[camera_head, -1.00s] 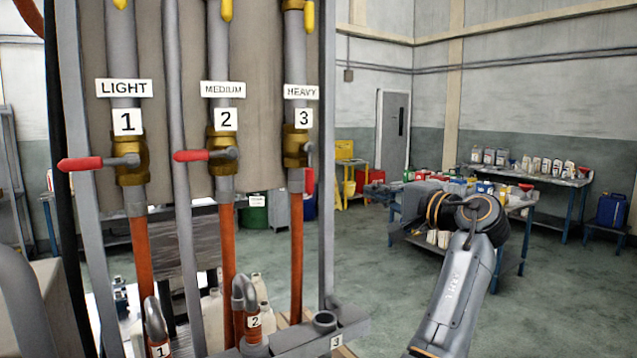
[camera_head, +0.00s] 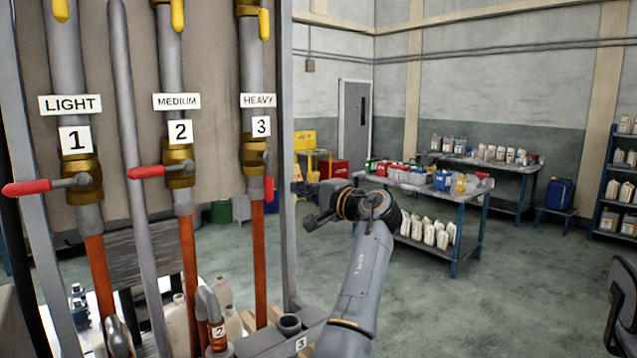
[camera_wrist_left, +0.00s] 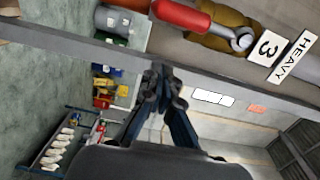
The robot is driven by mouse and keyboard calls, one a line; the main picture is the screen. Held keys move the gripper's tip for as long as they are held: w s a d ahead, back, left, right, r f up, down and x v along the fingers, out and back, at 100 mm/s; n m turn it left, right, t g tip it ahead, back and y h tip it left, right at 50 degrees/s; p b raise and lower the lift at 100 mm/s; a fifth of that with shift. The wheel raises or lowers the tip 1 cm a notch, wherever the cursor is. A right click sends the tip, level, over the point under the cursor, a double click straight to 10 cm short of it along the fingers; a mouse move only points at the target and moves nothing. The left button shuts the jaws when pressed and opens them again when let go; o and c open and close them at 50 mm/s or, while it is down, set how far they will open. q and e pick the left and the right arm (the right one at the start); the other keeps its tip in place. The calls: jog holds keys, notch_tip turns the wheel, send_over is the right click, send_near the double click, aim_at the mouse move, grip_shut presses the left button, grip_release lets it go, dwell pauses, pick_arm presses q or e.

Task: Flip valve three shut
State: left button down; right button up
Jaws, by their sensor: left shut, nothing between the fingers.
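Valve three (camera_head: 254,155) is a brass valve on the right pipe, under the HEAVY label and a number 3. Its red lever (camera_head: 269,188) hangs straight down, along the pipe. In the left wrist view the red lever (camera_wrist_left: 185,15) lies at the top edge, in line with the pipe, its pivot beside the 3 plate. My left gripper (camera_head: 299,189) is to the right of the lever, beyond the grey frame post, and points left. Its fingers (camera_wrist_left: 160,75) are shut and empty, apart from the lever. My right gripper is not in view.
Valves 1 (camera_head: 82,180) and 2 (camera_head: 179,166) have red levers sticking out sideways to the left. The grey upright post (camera_head: 287,130) stands close to my left fingers. A workbench with bottles (camera_head: 420,187) is behind my arm. Open floor lies at right.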

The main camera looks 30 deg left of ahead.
aim_at(268, 177)
pick_arm(q)
jog(key=s+a, duration=0.1)
jog(key=s+a+p, duration=0.1)
jog(key=s, duration=0.1)
jog(key=shift+s, duration=0.2)
jog(key=shift+s+d, duration=0.1)
dwell(0.4)
